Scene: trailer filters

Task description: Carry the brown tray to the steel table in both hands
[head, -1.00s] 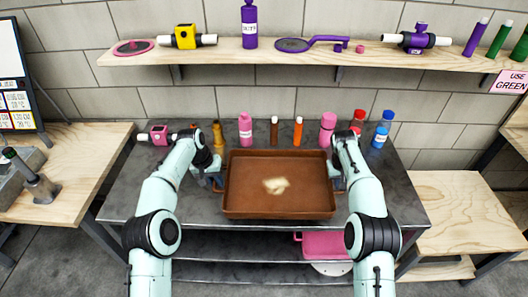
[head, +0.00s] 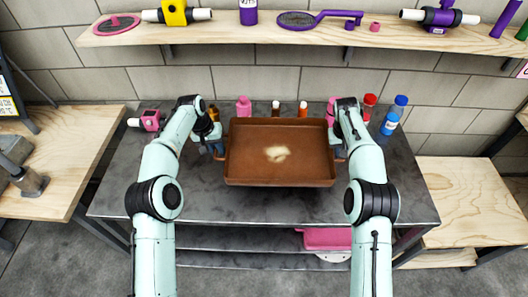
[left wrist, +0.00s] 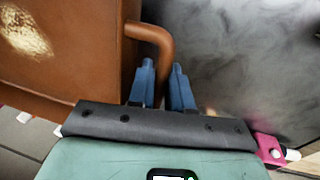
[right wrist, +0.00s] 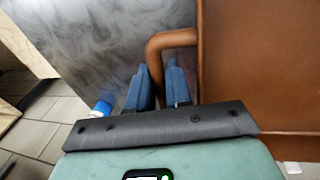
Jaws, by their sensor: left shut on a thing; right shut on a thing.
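The brown tray (head: 250,165) is level over the dark steel table (head: 285,208), with a pale patch in its middle. It hides the lower parts of the bottles behind it, so it appears raised; the gap beneath is hard to judge. My left gripper (head: 215,147) is shut on the tray's left handle, which shows between the blue fingers in the left wrist view (left wrist: 163,50). My right gripper (head: 338,149) is shut on the right handle, seen in the right wrist view (right wrist: 160,50).
Several bottles stand along the table's back, including a pink one (head: 243,106) and a blue-capped one (head: 391,122). A pink fitting (head: 151,120) is at back left. A wooden shelf (head: 230,30) runs above. Wooden benches flank the table. Its front strip is bare.

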